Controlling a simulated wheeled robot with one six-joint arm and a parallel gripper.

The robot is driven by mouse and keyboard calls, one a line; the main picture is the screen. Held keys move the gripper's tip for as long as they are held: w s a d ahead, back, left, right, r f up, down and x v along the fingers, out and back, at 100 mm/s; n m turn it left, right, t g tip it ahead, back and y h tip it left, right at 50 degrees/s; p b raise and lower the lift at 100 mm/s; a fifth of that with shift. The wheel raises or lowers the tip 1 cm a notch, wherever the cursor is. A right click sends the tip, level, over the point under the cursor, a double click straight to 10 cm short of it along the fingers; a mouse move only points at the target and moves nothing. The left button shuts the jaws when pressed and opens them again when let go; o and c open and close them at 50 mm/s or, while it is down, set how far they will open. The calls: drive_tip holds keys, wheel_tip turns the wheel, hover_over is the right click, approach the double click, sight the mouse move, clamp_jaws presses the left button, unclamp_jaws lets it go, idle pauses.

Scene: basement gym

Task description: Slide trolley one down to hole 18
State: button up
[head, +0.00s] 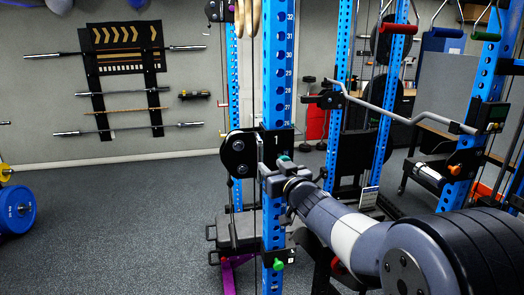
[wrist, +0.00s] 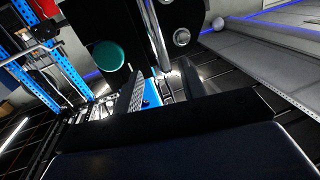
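Trolley one (head: 277,141), a black carriage marked "1", sits on the front blue upright (head: 277,60), below hole numbers running down from 32. A black pulley plate (head: 238,153) is on its left, and a teal knob (head: 285,158) is on it. The teal knob also shows in the wrist view (wrist: 110,55). A chrome bar (wrist: 155,35) runs down toward the space between my fingers. My gripper (wrist: 160,75) is at the trolley, just under the knob, with its fingers apart. I see no firm contact. Hole 18 is not readable, being lower on the upright.
A black bracket with a green knob (head: 278,264) sits low on the same upright. Another trolley with a pulley (head: 329,97) and a grey bar (head: 400,115) are to the right. Weight plates (head: 14,208) stand at the far left. The floor (head: 110,220) at left is clear.

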sight(261, 156)
drive_tip(key=p+x, duration=0.2)
drive_tip(key=x, duration=0.7)
clamp_jaws()
idle(0.4)
